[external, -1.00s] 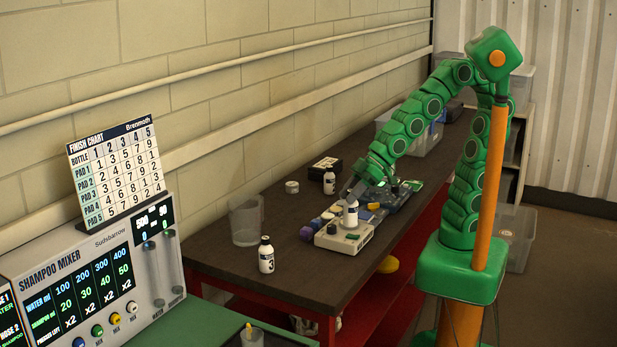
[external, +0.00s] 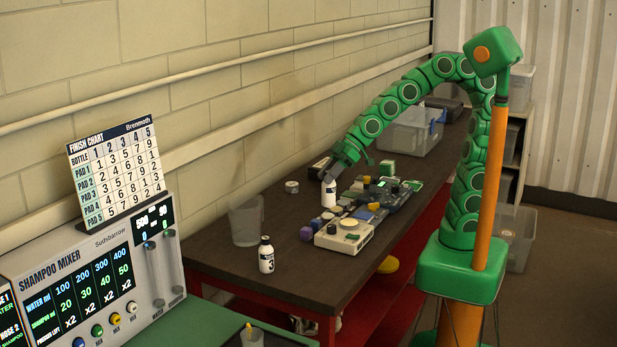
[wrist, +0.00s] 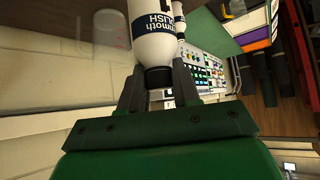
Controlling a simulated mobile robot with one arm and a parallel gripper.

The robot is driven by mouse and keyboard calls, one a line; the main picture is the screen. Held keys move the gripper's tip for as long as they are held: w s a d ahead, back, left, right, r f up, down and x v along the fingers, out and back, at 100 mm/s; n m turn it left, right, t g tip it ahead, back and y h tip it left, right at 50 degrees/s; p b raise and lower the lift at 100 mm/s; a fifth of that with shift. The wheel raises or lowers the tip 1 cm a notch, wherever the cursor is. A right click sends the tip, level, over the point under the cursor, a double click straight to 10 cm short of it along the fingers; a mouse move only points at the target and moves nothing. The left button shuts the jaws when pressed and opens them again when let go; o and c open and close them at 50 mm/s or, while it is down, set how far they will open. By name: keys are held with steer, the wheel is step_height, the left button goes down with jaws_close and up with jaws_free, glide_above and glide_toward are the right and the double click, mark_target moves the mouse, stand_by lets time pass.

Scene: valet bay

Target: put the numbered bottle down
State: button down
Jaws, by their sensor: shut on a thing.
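A white bottle (external: 328,196) with a dark label band hangs upright from my gripper (external: 330,176). My fingers are shut on its dark cap, which shows in the wrist view between the fingertips (wrist: 158,80). The label on the bottle (wrist: 154,42) reads partly "POLISH"; its number cannot be read. A second white bottle (external: 266,259) stands upright near the table's front left.
A clear beaker (external: 246,222) and a small round tin (external: 292,187) stand by the wall. A dark box (external: 318,168) is just behind the held bottle. The shampoo mixer (external: 105,285) stands at front left. Table is clear between tin and front bottle.

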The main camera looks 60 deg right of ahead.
steer(key=w+d+r, duration=0.2)
steer(key=w+d, duration=1.2)
steer(key=d, duration=0.2)
steer(key=w+d+m+t, duration=0.1)
steer(key=w+d, duration=0.2)
steer(key=d, duration=0.6)
steer(key=w+d+m, duration=0.1)
steer(key=w+d, duration=0.2)
steer(key=d, duration=0.5)
steer(key=w+d+f, duration=0.1)
steer(key=w+f, duration=1.2)
steer(key=shift+w+f+h, duration=0.4)
steer(key=c, duration=0.8)
jaws_free()
steer(key=shift+f, duration=0.1)
